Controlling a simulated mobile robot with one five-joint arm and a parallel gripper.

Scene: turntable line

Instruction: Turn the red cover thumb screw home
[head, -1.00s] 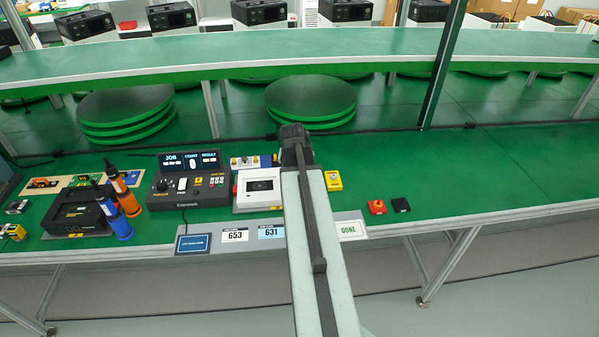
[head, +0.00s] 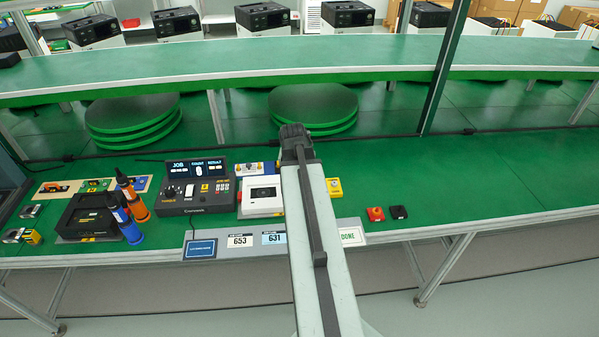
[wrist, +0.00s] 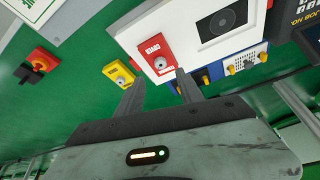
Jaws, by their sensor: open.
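The red cover plate (wrist: 153,47) shows in the wrist view with lettering and a round, light-coloured thumb screw (wrist: 159,63) on it. It sits at the end of a white device (wrist: 188,17) with a dark screen. My gripper (wrist: 160,76) is open and empty. Its two fingers point toward the red plate, with the screw between their tips in the picture; I cannot tell the height gap. In the head view the white device (head: 262,208) stands on the bench left of my arm, which hides my gripper and the red plate.
A yellow block (wrist: 118,73) with a knob lies beside the red plate. A blue-edged panel (wrist: 243,64) adjoins the white device. The green bench (head: 480,180) is clear farther right.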

